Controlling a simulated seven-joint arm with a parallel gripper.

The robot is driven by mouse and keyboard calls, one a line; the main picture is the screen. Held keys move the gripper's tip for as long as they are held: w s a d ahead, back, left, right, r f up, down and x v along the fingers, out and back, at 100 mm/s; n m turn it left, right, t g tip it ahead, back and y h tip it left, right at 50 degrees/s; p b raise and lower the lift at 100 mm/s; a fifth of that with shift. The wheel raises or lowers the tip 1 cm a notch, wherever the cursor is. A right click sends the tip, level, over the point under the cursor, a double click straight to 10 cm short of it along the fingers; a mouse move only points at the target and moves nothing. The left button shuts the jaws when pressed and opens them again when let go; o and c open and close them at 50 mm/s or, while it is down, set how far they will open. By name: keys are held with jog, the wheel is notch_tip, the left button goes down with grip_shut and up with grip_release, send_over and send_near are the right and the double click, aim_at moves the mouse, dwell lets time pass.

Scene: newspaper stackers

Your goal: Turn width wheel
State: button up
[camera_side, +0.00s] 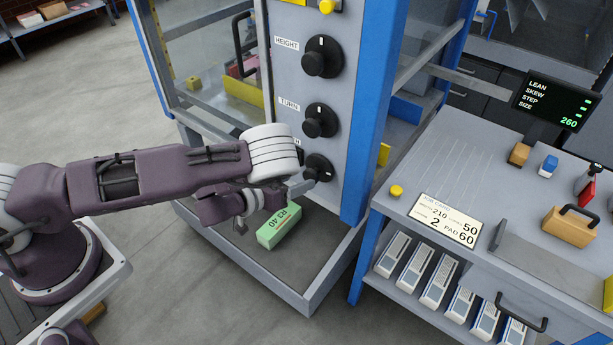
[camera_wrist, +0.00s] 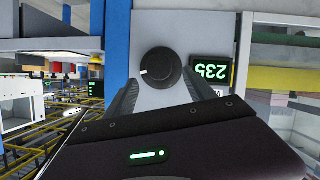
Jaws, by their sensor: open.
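The black wheel (camera_side: 320,167) is the lowest of three on the grey front panel in the side view; its label is mostly hidden behind my arm. In the wrist view the round black wheel (camera_wrist: 160,68) has a white mark at its left edge. A small display (camera_wrist: 210,70) beside it shows a green 235, upside down. My gripper (camera_side: 303,186) is at the wheel's lower left in the side view. In the wrist view my gripper (camera_wrist: 162,86) is open, one finger on each side of the wheel's near part. Whether the fingers touch it is unclear.
The HEIGHT wheel (camera_side: 322,57) and TURN wheel (camera_side: 320,120) sit above on the panel. A blue post (camera_side: 370,110) stands just right. A job card (camera_side: 447,220) and yellow button (camera_side: 396,191) are on the right bench.

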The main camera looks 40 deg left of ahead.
aim_at(309, 176)
jog(key=x, duration=0.5)
jog(key=shift+w, duration=0.1)
jog(key=shift+c, duration=0.4)
jog(key=c, duration=1.2)
jog(key=shift+c, duration=0.2)
